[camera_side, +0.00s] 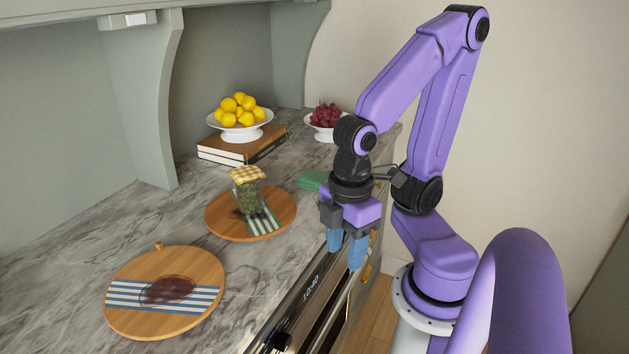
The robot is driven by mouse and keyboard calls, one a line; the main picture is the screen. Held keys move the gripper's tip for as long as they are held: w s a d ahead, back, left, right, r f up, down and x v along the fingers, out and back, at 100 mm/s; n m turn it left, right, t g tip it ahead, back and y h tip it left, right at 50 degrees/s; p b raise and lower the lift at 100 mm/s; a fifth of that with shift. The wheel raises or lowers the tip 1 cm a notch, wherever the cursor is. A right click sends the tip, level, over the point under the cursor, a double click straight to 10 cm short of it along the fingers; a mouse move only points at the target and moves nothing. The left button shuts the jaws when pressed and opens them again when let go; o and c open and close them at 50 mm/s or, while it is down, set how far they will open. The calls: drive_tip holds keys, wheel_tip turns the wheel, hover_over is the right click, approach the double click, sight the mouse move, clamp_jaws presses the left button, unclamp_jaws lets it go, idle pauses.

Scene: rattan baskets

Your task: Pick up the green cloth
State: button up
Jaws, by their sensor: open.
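A folded green cloth (312,180) lies on the marble counter near its back right, partly hidden behind my gripper. A second cloth, green-and-white striped (264,220), lies on a round wooden board (221,226) beside a jar. My gripper (346,250) points down with its blue fingers apart and nothing between them. It is in front of the folded green cloth in the picture, around the counter's front edge, and appears apart from the cloth.
The jar (248,198) has a yellow checked cover. A nearer wooden board (205,265) holds a blue-striped cloth and a dark red item. Lemons fill a white bowl (240,128) on books (222,151). A bowl of grapes (325,133) stands at the back. Bare marble lies at left.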

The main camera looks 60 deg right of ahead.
drive_tip(key=o, duration=0.8)
drive_tip(key=w+d+r+m, duration=0.25)
drive_tip(key=w+d, duration=0.25)
drive_tip(key=w, duration=0.6)
drive_tip(key=w+d+r+m, duration=0.2)
drive_tip(key=w+d+m, duration=0.2)
drive_tip(key=w, duration=0.6)
drive_tip(key=m, duration=0.6)
hover_over(314, 175)
wheel_tip(314, 175, down, 16)
drive_tip(key=shift+f, duration=0.15)
